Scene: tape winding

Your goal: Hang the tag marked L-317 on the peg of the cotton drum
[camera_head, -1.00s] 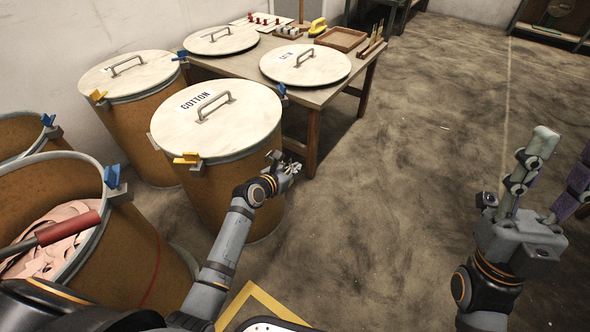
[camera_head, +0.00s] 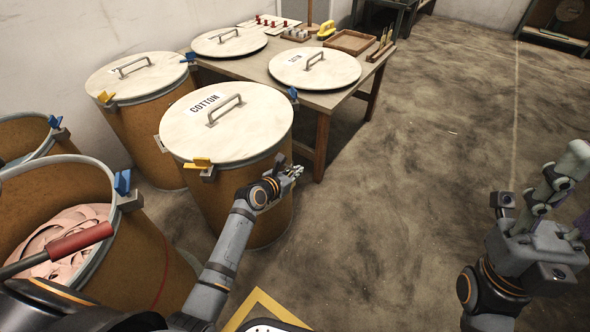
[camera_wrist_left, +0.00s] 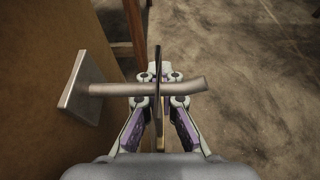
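The cotton drum (camera_head: 222,200) stands left of centre in the head view, its pale lid labelled COTTON (camera_head: 206,102). My left gripper (camera_head: 292,173) is at the drum's right side. In the left wrist view the peg (camera_wrist_left: 120,89) sticks out from a square plate on the drum wall, its free end bent. A thin tag (camera_wrist_left: 158,60), seen edge-on, crosses the peg between the fingertips of my left gripper (camera_wrist_left: 159,75), which look shut on it. Its marking is not visible, and I cannot tell whether its hole is around the peg. My right gripper (camera_head: 575,195) is open and empty, at the right edge.
An open drum (camera_head: 150,262) with pinkish tape and a red-handled tool (camera_head: 80,238) stands front left. Another lidded drum (camera_head: 150,130) is behind. The table (camera_head: 335,98) holds lids, a tray (camera_head: 350,41) and small items. Floor to the right is clear.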

